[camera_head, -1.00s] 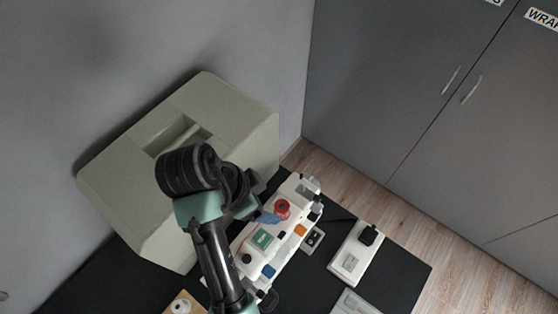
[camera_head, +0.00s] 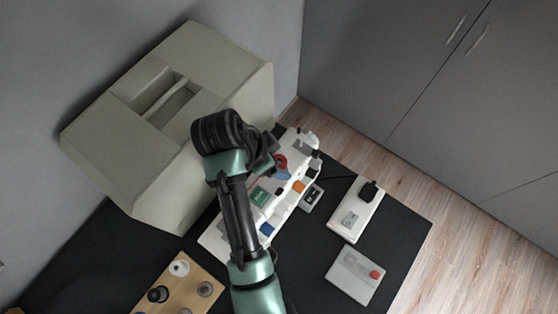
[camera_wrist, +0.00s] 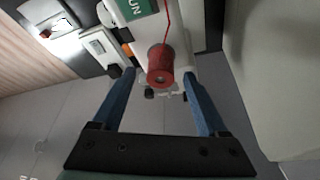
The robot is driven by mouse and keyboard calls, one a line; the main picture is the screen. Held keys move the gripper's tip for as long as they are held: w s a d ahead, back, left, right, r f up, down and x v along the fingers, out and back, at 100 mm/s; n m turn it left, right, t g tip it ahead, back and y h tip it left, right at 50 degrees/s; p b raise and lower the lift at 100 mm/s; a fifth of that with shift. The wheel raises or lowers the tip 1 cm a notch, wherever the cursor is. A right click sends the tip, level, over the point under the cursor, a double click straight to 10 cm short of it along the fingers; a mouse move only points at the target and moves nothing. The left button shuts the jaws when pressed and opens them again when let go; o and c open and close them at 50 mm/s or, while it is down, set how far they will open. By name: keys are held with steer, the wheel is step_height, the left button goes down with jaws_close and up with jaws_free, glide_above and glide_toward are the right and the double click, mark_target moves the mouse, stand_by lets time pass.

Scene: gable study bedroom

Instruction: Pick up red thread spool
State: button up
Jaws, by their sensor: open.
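The red thread spool (camera_head: 281,162) is on the long white machine, partly hidden behind my gripper in the head view. Whether the fingertips reach the spool's depth is unclear. The white machine (camera_head: 215,238) has a green label, which reads reversed or inverted in the wrist view (camera_wrist: 135,8).
A large beige case (camera_head: 105,150) stands close behind the machine. On the black tabletop (camera_head: 310,255) are a white unit with a black plug (camera_head: 352,215), a grey-white box with a red button (camera_head: 352,278) and a wooden board (camera_head: 200,275) with several round pieces. Grey cabinets (camera_head: 400,70) stand beyond.

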steer(key=shift+x, duration=1.45)
steer(key=shift+a, duration=0.1)
jaws_close()
